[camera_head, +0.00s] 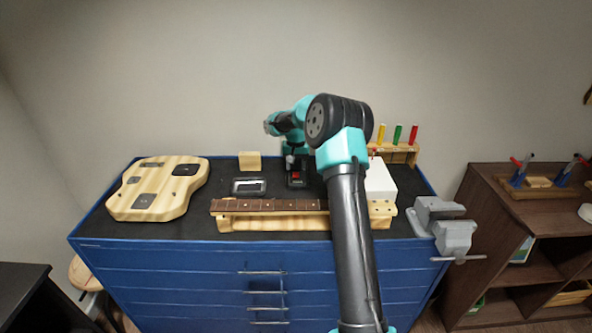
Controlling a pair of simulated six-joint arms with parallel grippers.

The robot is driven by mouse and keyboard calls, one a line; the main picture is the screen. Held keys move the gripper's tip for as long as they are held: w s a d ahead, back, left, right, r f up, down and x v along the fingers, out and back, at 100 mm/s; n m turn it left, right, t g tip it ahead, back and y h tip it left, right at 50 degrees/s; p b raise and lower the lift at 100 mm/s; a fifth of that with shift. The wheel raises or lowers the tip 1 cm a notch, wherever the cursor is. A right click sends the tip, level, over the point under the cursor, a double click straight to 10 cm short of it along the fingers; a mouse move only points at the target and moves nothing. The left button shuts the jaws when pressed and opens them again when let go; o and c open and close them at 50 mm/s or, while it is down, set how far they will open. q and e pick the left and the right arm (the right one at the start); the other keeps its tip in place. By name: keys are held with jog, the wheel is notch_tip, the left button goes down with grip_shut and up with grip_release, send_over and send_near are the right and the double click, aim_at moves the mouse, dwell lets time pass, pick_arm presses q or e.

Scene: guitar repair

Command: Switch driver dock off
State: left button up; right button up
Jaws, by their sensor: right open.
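A small black dock with a red switch (297,181) sits on the bench top near the middle, behind the guitar neck. It looks like the driver dock, but the switch is too small to tell its position. My right arm reaches up from the bottom and bends over toward the back. My right gripper (291,161) is small in the picture, open, and just above and behind the dock. My arm partly covers that area, so I cannot tell whether the gripper touches the dock. My left gripper is not in view.
A guitar body (157,190) lies at left. A wooden block (249,161) and a dark tray (249,187) are left of the dock. The guitar neck (268,206) lies in front. A white box (380,181), driver rack (399,154) and vise (447,229) are at right.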

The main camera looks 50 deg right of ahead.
jog(key=shift+f, duration=1.1)
grip_shut()
jog(key=shift+s+a+r+t+h, duration=0.1)
jog(key=shift+t+h, duration=0.4)
grip_release()
jog(key=shift+r, duration=0.1)
